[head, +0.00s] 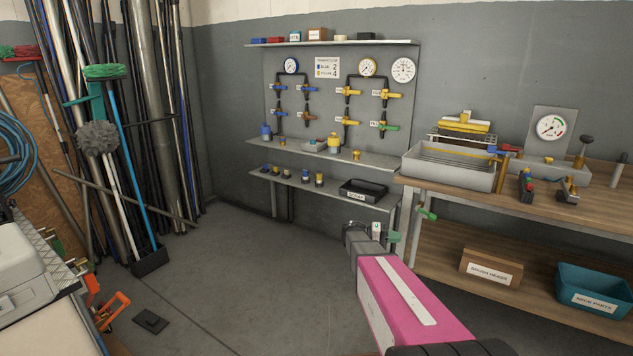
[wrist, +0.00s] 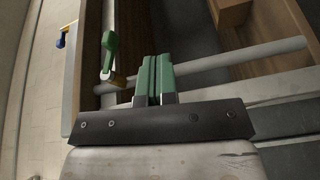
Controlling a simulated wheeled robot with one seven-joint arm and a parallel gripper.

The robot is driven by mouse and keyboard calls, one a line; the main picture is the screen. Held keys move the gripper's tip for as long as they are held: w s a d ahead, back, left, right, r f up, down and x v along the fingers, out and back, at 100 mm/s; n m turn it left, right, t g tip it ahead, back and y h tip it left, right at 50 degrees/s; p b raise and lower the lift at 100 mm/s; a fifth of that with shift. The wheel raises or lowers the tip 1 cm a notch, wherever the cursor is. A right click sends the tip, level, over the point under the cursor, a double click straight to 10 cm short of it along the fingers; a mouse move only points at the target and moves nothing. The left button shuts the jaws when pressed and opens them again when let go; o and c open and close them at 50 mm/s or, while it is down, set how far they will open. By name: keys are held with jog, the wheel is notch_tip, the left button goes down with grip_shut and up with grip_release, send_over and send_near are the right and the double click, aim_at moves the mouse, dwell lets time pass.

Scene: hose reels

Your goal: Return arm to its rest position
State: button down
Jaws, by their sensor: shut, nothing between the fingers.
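My arm (head: 408,300), pink with a white strip, reaches forward from the lower right of the head view. My gripper (head: 393,237) is at its far end, in front of the workbench's left leg. In the wrist view my gripper (wrist: 153,78) has its two green fingers together, with nothing held between them. A green-handled valve (head: 427,213) sits at the left front of the workbench, just up and right of the gripper. In the wrist view the green handle (wrist: 110,52) is left of the fingers, apart from them.
The wooden workbench (head: 430,255) carries a grey tray (head: 446,178) and a gauge (head: 550,126). Its lower shelf holds a cardboard box (head: 490,267) and a teal bin (head: 592,290). A valve panel (head: 340,85) hangs behind. Poles (head: 165,90) lean at left. The middle floor is clear.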

jog(key=s+a+f+n+t+y, duration=0.35)
jog(key=s+a+f+y, duration=0.4)
jog(key=s+y, duration=0.35)
jog(key=s+a+n+t+y, duration=0.1)
jog(key=s+a+y, duration=0.5)
jog(key=a, duration=0.7)
jog(key=shift+s+t, duration=0.35)
jog(key=shift+s, duration=0.35)
jog(key=shift+a, duration=0.1)
